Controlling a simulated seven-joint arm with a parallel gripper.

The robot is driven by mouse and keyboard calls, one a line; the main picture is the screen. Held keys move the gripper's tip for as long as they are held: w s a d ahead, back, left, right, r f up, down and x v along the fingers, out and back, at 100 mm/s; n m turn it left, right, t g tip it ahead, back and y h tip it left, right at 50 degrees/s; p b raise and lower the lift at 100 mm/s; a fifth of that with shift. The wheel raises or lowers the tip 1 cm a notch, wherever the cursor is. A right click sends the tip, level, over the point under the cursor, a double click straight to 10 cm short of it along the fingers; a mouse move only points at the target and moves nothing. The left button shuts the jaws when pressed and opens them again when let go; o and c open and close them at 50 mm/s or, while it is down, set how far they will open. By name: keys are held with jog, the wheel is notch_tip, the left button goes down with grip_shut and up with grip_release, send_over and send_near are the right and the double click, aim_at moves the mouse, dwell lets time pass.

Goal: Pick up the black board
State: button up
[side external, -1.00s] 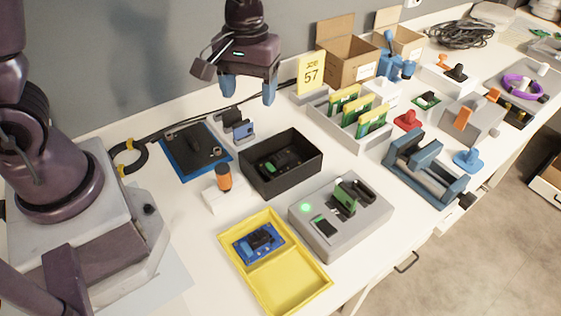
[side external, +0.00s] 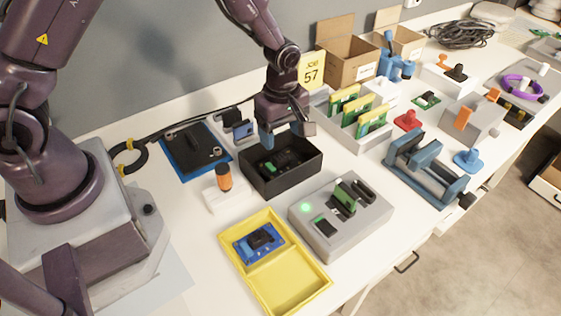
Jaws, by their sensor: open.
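A black board with green parts (side external: 272,170) lies inside the open black box (side external: 286,184) in the middle of the table. My gripper (side external: 287,136) is over the back part of this box, pointing down. Its blue fingers are apart with nothing visible between them. The left finger is close to the board in the picture; I cannot tell whether it touches anything. The gripper hides part of the box's back rim.
A yellow tray (side external: 299,287) with a blue board and a grey fixture (side external: 352,228) with a green light stand in front. A slotted rack (side external: 343,136) of green boards is right.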

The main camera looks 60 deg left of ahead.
aim_at(280, 156)
jog(key=f, duration=0.6)
jog(key=shift+s+d, duration=0.15)
jog(key=shift+s, duration=0.1)
jog(key=shift+r, duration=0.1)
jog(key=c, duration=1.1)
jog(key=shift+r, duration=0.1)
jog(key=shift+r, duration=0.2)
jog(key=r, duration=0.3)
jog(key=shift+s+r, duration=0.3)
jog(key=shift+s, duration=0.05)
jog(key=s+r, duration=0.3)
jog(key=s, duration=0.1)
jog(key=s+r, duration=0.3)
jog(key=s, duration=0.2)
jog(key=s+a+r, duration=0.1)
jog(key=s+r, duration=0.1)
jog(key=s, duration=0.2)
jog(key=shift+s+r, duration=0.15)
jog(key=shift+r, duration=0.25)
